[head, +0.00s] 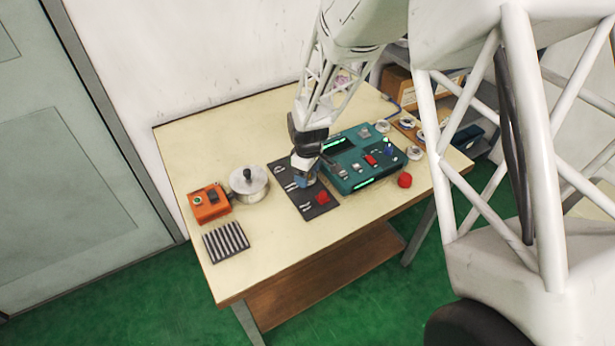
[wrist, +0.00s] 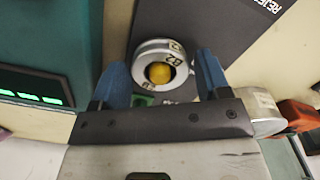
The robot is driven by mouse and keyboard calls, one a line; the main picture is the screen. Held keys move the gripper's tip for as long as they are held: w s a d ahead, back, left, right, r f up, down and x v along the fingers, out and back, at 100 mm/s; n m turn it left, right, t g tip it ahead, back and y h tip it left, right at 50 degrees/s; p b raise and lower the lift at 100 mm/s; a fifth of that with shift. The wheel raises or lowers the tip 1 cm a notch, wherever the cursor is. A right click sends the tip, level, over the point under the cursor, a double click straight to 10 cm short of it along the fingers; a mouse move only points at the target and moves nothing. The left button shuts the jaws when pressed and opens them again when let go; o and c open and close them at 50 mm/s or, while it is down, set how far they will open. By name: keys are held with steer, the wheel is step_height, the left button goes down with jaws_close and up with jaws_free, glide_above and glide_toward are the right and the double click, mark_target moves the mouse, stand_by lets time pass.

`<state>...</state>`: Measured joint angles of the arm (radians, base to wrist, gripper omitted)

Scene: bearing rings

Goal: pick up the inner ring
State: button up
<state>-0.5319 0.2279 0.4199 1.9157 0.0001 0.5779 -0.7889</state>
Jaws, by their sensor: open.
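A silver metal ring (wrist: 147,51) marked B2 shows in the wrist view, with a yellow rounded thing (wrist: 159,72) in its hole. I cannot tell for certain whether it is the inner ring. My gripper (wrist: 162,60) is open, with one blue finger on each side of the ring in the picture; contact cannot be made out. In the head view my gripper (head: 306,180) is low over the dark mat (head: 322,211) and hides what is beneath it.
A teal machine (head: 345,181) stands right of the mat. A silver round pot (head: 252,190), an orange box (head: 208,204) and a grey ribbed block (head: 226,242) are to the left.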

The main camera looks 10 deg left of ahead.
steer(key=shift+c, duration=0.5)
steer(key=c, duration=0.7)
steer(key=shift+r, duration=0.2)
steer(key=shift+r, duration=0.55)
steer(key=shift+s+d+r, duration=0.15)
steer(key=shift+s+r, duration=0.05)
steer(key=shift+r, duration=0.35)
steer(key=shift+s+d+r, duration=0.1)
steer(key=shift+s+r, duration=0.1)
steer(key=shift+r, duration=0.35)
steer(key=s+d, duration=0.2)
steer(key=s, duration=0.2)
steer(key=s+d+r, duration=0.1)
steer(key=s+d, duration=0.2)
steer(key=s, duration=0.1)
steer(key=s+d, duration=0.2)
steer(key=s, duration=0.3)
steer(key=shift+d+r, duration=0.15)
steer(key=shift+d, duration=0.1)
